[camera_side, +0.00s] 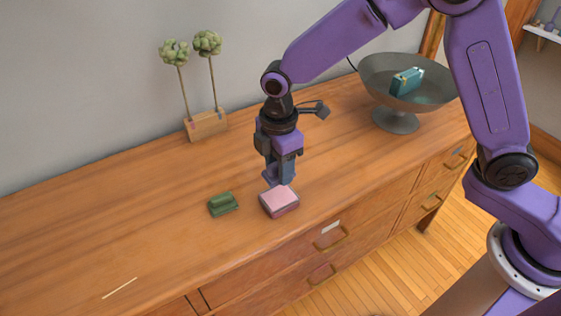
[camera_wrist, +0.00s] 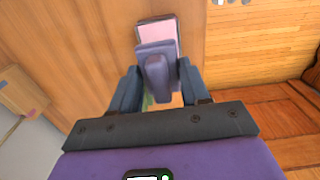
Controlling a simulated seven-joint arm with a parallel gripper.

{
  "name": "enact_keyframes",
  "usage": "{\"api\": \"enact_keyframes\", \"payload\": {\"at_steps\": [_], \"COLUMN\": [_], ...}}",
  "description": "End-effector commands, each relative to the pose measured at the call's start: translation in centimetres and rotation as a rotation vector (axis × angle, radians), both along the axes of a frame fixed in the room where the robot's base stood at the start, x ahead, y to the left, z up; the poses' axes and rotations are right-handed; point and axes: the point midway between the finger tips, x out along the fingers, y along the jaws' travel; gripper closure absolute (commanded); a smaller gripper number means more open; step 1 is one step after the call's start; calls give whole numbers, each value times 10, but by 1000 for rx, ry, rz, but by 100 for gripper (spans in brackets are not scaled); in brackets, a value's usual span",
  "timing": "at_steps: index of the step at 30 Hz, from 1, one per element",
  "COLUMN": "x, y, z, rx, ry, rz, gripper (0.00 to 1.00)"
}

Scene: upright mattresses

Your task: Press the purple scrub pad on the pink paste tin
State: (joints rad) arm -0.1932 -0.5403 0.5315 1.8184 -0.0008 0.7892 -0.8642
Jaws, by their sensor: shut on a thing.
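The purple scrub pad (camera_wrist: 157,49) is between my gripper's fingers (camera_wrist: 159,76), held by its upright handle. My gripper (camera_side: 280,172) is shut on it and points down. In the side view, a small part of the pad (camera_side: 269,177) shows at the far left edge of the pink paste tin, mostly hidden by the fingers. The pink paste tin (camera_side: 279,202) is a low block with a pale pink top on the wooden top near its front edge. In the wrist view, the tin (camera_wrist: 160,31) shows partly behind the pad. I cannot tell whether they touch.
A green pad-like object (camera_side: 222,204) lies left of the tin. A wooden block (camera_side: 206,126) with two round-headed plants stands by the wall. A grey footed bowl (camera_side: 397,120) holding a teal box (camera_side: 407,81) stands at the back right. The dresser top is clear at left.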

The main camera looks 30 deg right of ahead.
Motion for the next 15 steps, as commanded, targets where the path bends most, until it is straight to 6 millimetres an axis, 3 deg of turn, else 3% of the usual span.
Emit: {"api": "enact_keyframes", "payload": {"at_steps": [15], "x": [-1], "y": [0], "z": [-43], "rx": [-2], "ry": [3], "rz": [0], "gripper": [78]}}
